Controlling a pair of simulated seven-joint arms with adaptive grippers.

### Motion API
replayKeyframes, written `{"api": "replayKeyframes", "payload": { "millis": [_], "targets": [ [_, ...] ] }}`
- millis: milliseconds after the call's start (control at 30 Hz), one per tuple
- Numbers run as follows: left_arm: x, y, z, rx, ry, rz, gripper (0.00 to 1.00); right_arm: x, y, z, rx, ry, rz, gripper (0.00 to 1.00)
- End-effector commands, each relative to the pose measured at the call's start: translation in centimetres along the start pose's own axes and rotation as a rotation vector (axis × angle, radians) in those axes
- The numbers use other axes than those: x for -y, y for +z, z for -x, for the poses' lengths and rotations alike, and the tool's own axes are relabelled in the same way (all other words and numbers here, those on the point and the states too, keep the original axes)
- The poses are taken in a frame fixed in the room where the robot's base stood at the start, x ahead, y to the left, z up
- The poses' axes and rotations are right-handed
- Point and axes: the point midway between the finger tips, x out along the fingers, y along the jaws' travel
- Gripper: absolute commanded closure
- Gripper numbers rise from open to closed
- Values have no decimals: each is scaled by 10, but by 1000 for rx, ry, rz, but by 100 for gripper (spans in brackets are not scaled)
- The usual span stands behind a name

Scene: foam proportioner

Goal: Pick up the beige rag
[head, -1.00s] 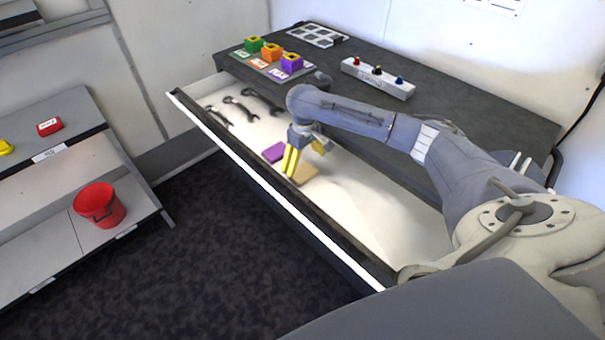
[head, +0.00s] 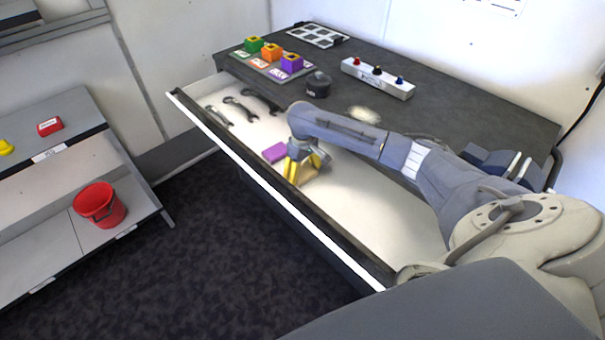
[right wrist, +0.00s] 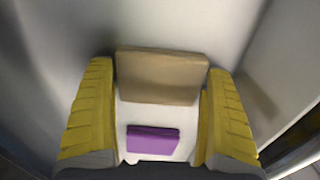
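The beige rag (head: 309,178) lies in the open drawer (head: 375,215), partly hidden behind my right gripper (head: 303,172) in the head view. In the right wrist view the rag (right wrist: 162,78) shows as a folded block between the two yellow fingertips. My right gripper (right wrist: 160,72) is open, with one finger to each side of the rag and narrow gaps at its sides. Whether the fingers touch the rag cannot be told. My left gripper is not in view.
A purple block-like item (head: 274,152) lies beside the rag, also seen in the wrist view (right wrist: 152,140). Wrenches (head: 240,108) lie at the drawer's far left. The worktop above holds coloured blocks (head: 272,52), a black pot (head: 318,85) and a button box (head: 378,78). A red bucket (head: 100,205) stands left.

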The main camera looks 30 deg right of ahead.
Motion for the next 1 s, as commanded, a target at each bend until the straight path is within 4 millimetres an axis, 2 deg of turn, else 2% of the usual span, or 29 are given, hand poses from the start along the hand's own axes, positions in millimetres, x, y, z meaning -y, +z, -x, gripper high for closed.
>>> {"api": "replayKeyframes", "payload": {
  "millis": [33, 267, 733, 867, 1000],
  "targets": [
    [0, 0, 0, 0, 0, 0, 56, 0, 0, 0, 0, 0, 0, 20],
    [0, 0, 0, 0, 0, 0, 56, 0, 0, 0, 0, 0, 0, 46],
    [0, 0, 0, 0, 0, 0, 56, -1, -1, 6, -2, 2, 0, 47],
    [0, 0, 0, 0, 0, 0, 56, -1, -1, 16, -2, 2, 0, 47],
    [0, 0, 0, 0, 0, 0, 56, -2, -1, 37, -4, 3, 1, 47]
  ]
}}
